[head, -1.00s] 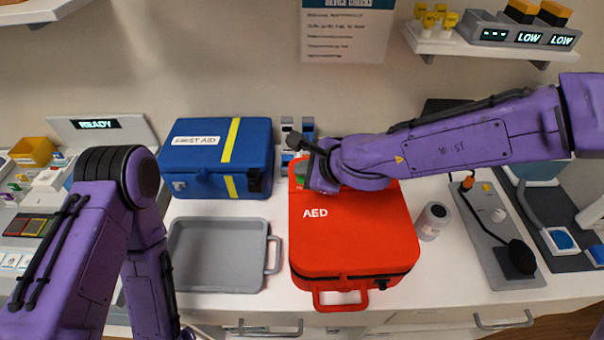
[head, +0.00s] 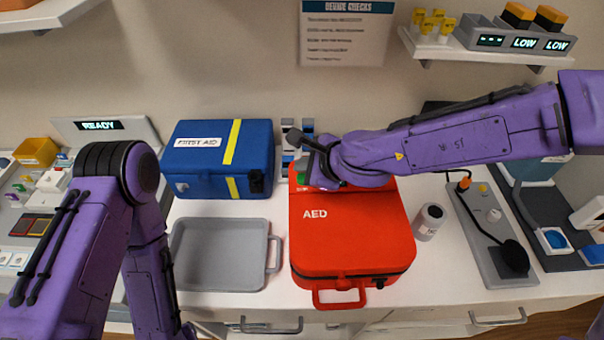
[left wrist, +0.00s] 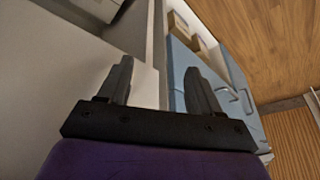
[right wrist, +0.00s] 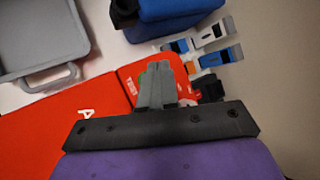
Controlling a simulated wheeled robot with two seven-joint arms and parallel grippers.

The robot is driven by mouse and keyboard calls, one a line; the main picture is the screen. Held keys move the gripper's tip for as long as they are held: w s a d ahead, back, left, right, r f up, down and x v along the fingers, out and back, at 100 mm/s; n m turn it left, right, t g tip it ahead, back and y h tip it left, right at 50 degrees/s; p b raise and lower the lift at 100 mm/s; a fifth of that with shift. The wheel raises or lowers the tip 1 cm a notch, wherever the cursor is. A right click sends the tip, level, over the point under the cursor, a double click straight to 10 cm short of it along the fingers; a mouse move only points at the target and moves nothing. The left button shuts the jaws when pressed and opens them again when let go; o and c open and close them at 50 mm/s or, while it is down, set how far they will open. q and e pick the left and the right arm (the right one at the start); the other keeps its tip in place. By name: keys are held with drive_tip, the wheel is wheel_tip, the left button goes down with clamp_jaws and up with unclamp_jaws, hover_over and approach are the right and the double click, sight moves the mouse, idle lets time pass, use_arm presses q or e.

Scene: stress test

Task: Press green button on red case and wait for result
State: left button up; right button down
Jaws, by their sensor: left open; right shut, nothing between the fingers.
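The red case (head: 352,240) marked AED lies on the counter with its handle toward the front. The green button (head: 301,179) is at its far left part, partly covered by my right gripper. No result display on the case can be made out. My left gripper (left wrist: 158,75) is open and empty, low by the cabinet fronts.
A blue first aid case (head: 218,160) stands behind a grey tray (head: 218,287), left of the red case. A small grey cylinder (head: 429,222) and a grey panel with a cable (head: 480,225) are on the right. A console at left reads READY (head: 98,126).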

drive_tip(key=shift+r+p, duration=2.6)
drive_tip(key=shift+p, duration=0.15)
drive_tip(key=shift+f, duration=0.1)
